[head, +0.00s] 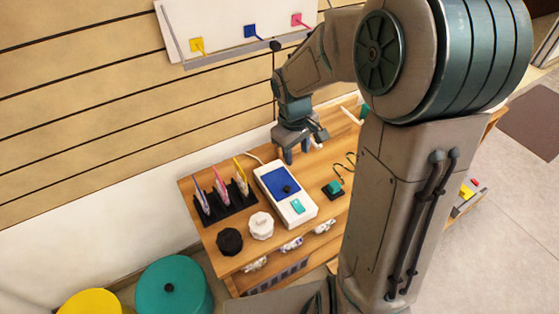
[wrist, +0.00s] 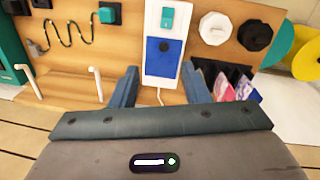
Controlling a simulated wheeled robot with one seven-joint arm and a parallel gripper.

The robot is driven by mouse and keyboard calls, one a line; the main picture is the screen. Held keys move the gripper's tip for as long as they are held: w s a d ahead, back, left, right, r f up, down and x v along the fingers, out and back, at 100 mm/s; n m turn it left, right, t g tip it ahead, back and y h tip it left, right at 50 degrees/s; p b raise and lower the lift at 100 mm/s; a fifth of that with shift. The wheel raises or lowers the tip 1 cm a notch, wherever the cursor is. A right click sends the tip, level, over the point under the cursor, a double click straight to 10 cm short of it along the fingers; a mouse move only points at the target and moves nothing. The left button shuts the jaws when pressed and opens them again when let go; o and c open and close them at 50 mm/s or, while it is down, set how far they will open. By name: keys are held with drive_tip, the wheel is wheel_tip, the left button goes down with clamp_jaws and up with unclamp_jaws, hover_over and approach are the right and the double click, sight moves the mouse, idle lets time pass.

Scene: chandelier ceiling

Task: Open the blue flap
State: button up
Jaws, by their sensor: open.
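The blue flap (head: 278,180) is a flat blue panel with a black knob (head: 287,189), set in a white box (head: 268,172) on the wooden table. It lies flat in the box and looks shut. In the wrist view the blue flap (wrist: 152,73) and its knob (wrist: 164,46) are in the upper middle. My gripper (head: 303,150) is open and empty, above the table behind the box. In the wrist view its fingers (wrist: 160,82) stand apart, one either side of the box's near end, and the knob lies beyond them. I cannot tell the height gap.
A teal switch (head: 298,207) sits at the box's front end. A black rack (head: 228,205) with colored cards and white (head: 261,226) and black (head: 229,241) knobs stand to the left. A bent wire (head: 345,165) and white pegs (wrist: 97,84) are on the other side.

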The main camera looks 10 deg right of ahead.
drive_tip(key=n+y, duration=0.1)
drive_tip(key=n, duration=0.1)
approach(287, 188)
drive_tip(key=shift+g, duration=0.3)
drive_tip(key=f, duration=0.2)
drive_tip(key=f+b, duration=0.1)
drive_tip(key=f, duration=0.2)
drive_tip(key=f+b, duration=0.1)
drive_tip(key=f, duration=0.2)
drive_tip(key=shift+w, duration=0.25)
drive_tip(key=shift+c, duration=0.3)
clamp_jaws()
